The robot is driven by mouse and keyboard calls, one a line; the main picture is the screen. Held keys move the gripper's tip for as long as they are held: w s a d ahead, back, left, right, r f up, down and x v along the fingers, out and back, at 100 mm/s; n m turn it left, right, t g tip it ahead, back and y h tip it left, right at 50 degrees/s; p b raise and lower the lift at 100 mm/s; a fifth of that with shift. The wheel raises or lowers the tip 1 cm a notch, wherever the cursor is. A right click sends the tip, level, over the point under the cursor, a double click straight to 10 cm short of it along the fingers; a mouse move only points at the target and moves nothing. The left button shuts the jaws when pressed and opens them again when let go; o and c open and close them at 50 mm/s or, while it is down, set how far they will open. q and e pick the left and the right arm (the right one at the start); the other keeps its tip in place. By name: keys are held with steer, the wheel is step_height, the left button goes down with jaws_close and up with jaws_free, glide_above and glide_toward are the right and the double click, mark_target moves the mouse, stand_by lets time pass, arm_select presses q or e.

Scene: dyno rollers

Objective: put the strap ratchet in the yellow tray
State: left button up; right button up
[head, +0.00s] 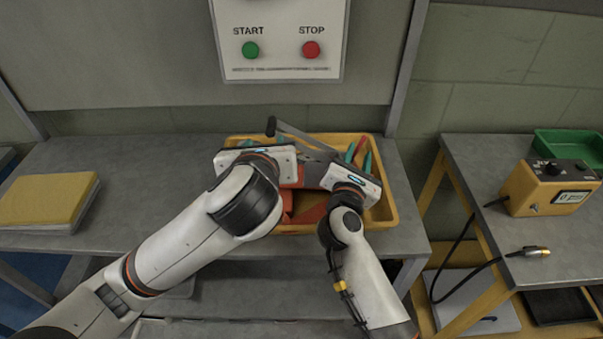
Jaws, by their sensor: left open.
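The yellow tray (390,205) sits on the grey bench, with both grippers over it. The strap ratchet (301,137) appears as a grey metal lever with a dark end at the tray's back. Orange-red material (309,214), perhaps its strap, shows lower in the tray. My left gripper (297,168) is open beside the ratchet, coming from the left. My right gripper (322,174) is close to the ratchet's grey body from the right. The fingertips are mostly hidden, so I cannot tell whether the right one grips it or whether the ratchet rests on the tray floor.
Teal and red handled tools (360,152) lie in the tray's back right. A yellow book or binder (48,200) lies at the bench's left. A START/STOP panel (281,45) is above. A right-hand table holds a yellow device (551,188) and green bin (570,148). The bench's left middle is clear.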

steer(key=v, duration=1)
